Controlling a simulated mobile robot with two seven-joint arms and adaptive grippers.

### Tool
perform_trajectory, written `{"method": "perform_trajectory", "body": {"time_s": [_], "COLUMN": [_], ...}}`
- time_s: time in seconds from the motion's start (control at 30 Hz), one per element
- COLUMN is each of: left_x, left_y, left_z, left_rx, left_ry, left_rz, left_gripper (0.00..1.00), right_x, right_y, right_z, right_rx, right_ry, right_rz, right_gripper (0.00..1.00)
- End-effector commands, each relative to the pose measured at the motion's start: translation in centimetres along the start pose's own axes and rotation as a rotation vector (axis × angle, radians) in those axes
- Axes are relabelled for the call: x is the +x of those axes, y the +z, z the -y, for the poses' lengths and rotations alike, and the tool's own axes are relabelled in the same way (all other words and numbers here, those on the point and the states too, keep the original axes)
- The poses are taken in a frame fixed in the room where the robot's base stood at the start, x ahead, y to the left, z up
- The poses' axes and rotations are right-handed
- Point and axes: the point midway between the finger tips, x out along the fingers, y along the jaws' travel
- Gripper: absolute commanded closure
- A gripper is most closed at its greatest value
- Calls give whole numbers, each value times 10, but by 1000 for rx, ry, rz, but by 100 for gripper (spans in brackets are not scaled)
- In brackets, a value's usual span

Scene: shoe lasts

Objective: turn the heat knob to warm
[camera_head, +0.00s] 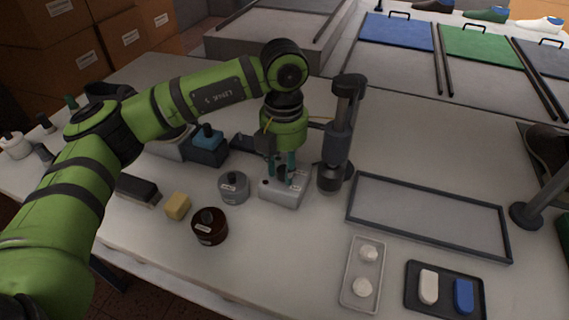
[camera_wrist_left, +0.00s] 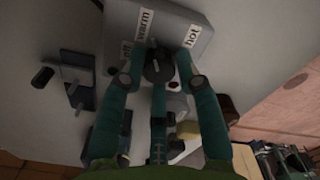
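The heat control box (camera_head: 284,193) is a light grey block on the table, below my left gripper. The black heat knob (camera_wrist_left: 158,68) shows in the left wrist view, with white labels reading "warm" (camera_wrist_left: 144,24) and "hot" (camera_wrist_left: 192,36) beyond it. A further label by the knob is partly hidden. My left gripper (camera_head: 281,176) points down over the box. Its teal fingers (camera_wrist_left: 160,62) stand around the knob, close to its sides. Whether they press on it cannot be told. My right gripper is in neither view.
A dark upright tool (camera_head: 338,140) stands close right of the box. A grey round pot (camera_head: 234,188), a dark red pot (camera_head: 210,226) and a yellow block (camera_head: 178,206) lie to the left. An empty framed tray (camera_head: 430,247) lies to the right.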

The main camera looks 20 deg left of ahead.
Motion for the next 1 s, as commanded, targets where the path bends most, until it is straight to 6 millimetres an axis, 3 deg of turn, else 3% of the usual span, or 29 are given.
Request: {"method": "perform_trajectory", "body": {"time_s": [0.47, 0.67, 1.0], "left_x": [-2, -8, -9], "left_y": [0, 0, 0], "left_z": [0, 0, 1], "left_rx": [-33, -220, -676], "left_ry": [0, -2, -1], "left_rz": [1, 0, 0], "left_gripper": [46, 46, 46], "right_x": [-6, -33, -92], "right_y": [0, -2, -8], "right_z": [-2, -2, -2], "right_rx": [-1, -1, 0], "right_ry": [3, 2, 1], "right_rz": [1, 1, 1], "right_gripper": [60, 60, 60]}}
